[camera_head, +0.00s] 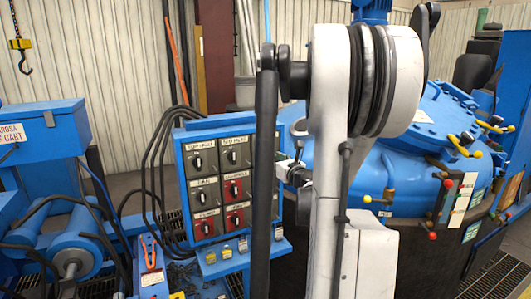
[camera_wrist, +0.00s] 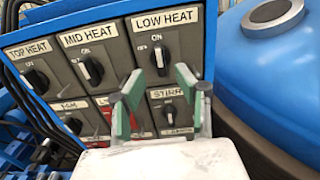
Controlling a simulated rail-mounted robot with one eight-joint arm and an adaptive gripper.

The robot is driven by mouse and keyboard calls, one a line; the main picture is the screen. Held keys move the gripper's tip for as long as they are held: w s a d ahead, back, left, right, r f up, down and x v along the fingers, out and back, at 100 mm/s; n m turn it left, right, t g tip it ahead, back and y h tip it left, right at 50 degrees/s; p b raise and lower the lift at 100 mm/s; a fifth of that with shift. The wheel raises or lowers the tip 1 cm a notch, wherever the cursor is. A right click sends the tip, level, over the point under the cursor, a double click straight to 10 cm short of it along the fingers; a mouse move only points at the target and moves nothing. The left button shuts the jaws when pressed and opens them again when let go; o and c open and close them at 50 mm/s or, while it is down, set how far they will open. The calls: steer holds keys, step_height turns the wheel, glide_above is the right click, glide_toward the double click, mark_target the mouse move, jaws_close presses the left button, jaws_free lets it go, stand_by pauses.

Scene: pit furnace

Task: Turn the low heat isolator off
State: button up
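The low heat isolator (camera_wrist: 160,57) is a black rotary knob on a grey plate labelled LOW HEAT in the wrist view. It stands roughly upright, towards the ON mark; OFF is marked to its left. My gripper (camera_wrist: 157,77) is open, with one green-padded finger to the lower left of the knob and one to the lower right. The fingers appear apart from the knob, though the depth gap is hard to judge. In the head view my gripper (camera_head: 291,165) is partly visible beside the panel, and my arm hides the low heat isolator.
The blue panel (camera_head: 177,160) also carries the mid heat knob (camera_wrist: 91,70), top heat knob (camera_wrist: 38,82) and red-plated switches. The stirrer knob (camera_wrist: 170,114) sits below the low heat one. The blue furnace vessel (camera_wrist: 270,75) stands close on the right. Cables hang left of the panel.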

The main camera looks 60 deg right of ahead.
mark_target(266, 152)
steer(key=x, duration=0.6)
steer(key=shift+w+d, duration=0.15)
steer(key=shift+w, duration=0.2)
steer(key=shift+c, duration=0.3)
jaws_close()
